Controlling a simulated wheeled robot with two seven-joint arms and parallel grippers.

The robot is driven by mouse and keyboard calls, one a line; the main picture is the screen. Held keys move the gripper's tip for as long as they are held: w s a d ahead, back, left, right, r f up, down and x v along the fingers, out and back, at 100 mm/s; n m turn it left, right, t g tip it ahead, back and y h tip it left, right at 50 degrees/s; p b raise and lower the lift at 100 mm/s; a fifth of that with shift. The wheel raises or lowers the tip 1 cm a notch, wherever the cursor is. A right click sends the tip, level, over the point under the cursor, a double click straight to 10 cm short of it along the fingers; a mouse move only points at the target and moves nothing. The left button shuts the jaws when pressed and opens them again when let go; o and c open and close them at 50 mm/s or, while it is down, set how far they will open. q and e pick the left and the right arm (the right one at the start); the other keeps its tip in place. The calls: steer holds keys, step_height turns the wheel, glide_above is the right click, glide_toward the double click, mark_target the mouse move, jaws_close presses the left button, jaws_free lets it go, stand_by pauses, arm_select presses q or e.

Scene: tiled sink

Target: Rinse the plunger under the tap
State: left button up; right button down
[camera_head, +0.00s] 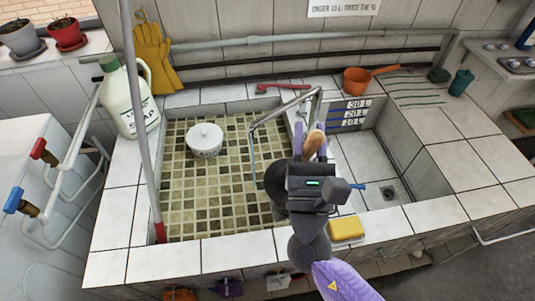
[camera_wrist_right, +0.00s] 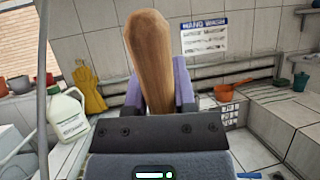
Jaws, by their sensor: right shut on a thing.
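My right gripper (camera_head: 312,150) is over the divider between the two basins. It is shut on a wooden handle (camera_head: 315,142), which appears to be the plunger's. The handle (camera_wrist_right: 153,65) stands up between the purple fingers in the right wrist view. The plunger's cup is not visible. The metal tap (camera_head: 285,107) reaches left over the tiled basin (camera_head: 185,218), left of the gripper. A thin blue line (camera_head: 253,165) runs down from its mouth, apparently water. It falls apart from the handle. My left gripper is not in view.
A white jug (camera_head: 128,100) and yellow gloves (camera_head: 155,57) are at the left. A yellow sponge (camera_head: 346,228) lies on the front ledge. An orange pan (camera_head: 358,80) is behind the right basin. A grey pole (camera_head: 145,120) stands left.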

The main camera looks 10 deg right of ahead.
steer(key=shift+r, duration=0.1)
steer(key=s+d+r+p, duration=0.2)
steer(key=s+r+p, duration=0.1)
steer(key=s, duration=0.1)
steer(key=shift+s+d+r+p, duration=0.15)
steer(key=shift+d+r+p, duration=0.1)
steer(key=shift+r+p, duration=0.15)
stand_by(0.7)
